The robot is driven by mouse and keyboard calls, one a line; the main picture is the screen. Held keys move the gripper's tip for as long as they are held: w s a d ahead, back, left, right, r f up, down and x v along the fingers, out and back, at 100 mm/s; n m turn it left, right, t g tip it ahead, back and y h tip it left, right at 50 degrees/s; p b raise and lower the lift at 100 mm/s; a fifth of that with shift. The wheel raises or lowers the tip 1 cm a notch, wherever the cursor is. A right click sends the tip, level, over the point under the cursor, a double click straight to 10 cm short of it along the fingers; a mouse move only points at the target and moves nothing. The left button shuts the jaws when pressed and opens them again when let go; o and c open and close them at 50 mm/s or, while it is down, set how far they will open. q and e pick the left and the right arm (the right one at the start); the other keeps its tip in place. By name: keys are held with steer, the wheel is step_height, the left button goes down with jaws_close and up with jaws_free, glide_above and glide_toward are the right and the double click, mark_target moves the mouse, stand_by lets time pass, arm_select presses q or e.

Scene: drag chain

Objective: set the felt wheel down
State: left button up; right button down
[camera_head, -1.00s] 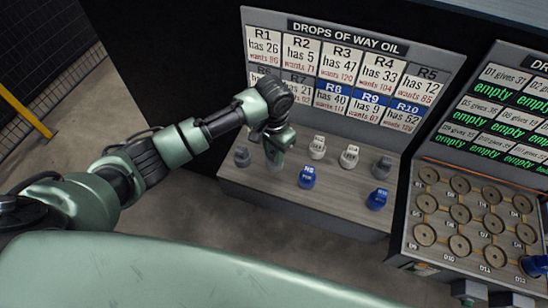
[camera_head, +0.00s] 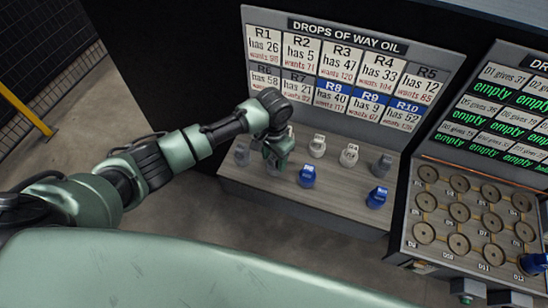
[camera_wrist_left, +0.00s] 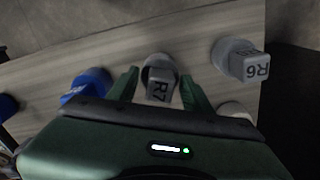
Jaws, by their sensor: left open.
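My left gripper (camera_head: 273,160) is low over the wooden shelf (camera_head: 240,178). In the left wrist view its two green fingers (camera_wrist_left: 160,85) are open, one on each side of a grey piece marked R7 (camera_wrist_left: 159,88). I cannot tell whether the fingers touch it. The R7 piece appears to stand on the shelf; in the head view the gripper mostly hides it. No separate felt wheel can be told apart between the fingers. My right gripper is not in view.
The grey R6 piece (camera_wrist_left: 240,62) and a blue piece (camera_wrist_left: 90,85) flank R7. More white, grey and blue (camera_head: 376,197) pieces stand on the shelf. A board (camera_head: 350,70) rises behind. A panel with round discs (camera_head: 459,214) stands at right.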

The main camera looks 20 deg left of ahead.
arm_select(q)
steer(key=shift+r, duration=0.1)
step_height(320, 180, up, 12)
steer(key=b, duration=0.1)
stand_by(0.4)
